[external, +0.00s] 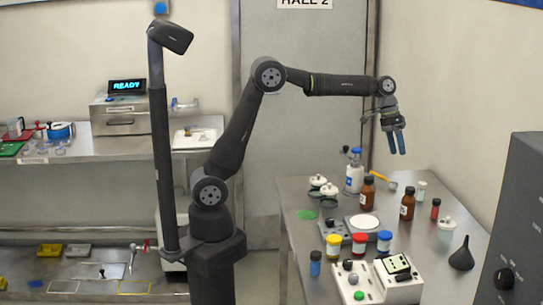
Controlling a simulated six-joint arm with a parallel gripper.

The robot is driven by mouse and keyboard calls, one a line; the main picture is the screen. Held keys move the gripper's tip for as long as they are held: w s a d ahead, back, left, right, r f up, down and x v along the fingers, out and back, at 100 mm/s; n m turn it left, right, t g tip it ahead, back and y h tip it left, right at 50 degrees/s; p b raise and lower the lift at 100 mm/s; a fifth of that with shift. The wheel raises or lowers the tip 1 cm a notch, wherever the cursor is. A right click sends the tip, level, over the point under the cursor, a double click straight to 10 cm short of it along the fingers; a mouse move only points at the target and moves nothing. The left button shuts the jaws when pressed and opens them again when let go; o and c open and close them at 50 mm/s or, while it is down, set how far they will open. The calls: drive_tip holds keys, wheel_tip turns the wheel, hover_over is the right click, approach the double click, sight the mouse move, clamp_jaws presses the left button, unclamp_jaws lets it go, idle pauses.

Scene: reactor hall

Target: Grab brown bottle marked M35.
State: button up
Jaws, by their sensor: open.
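One brown bottle (368,193) is near the back, beside a white bottle with a blue top (354,176). The other brown bottle (407,205) is a little to the right and nearer the camera. Both seem to carry labels, but the marks are too small to read, so I cannot tell which is M35. My gripper (397,151) is open and empty, pointing down. It is in the air above the back of the table, apart from both bottles.
A balance with a round white pan (364,223) is in front of the bottles. Jars with yellow, red and blue lids (384,242), a black funnel (462,254), a small red bottle (435,209) and a white device (377,280) crowd the table. A dark cabinet (516,220) stands at right.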

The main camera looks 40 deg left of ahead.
sight(413, 189)
drive_tip(key=s+d+m+t+y, duration=0.15)
drive_tip(key=d+m+y, duration=0.25)
drive_tip(key=d+m, duration=0.45)
drive_tip(key=f, duration=1.2)
drive_tip(key=shift+s+f, duration=0.15)
drive_tip(key=shift+s, duration=0.15)
drive_tip(key=shift+a+f, duration=0.15)
drive_tip(key=shift+f, duration=1.15)
drive_tip(key=shift+a+f, duration=0.15)
drive_tip(key=shift+f, duration=1.1)
drive_tip(key=c, duration=1.2)
drive_tip(key=shift+o, duration=0.2)
drive_tip(key=shift+r, duration=0.15)
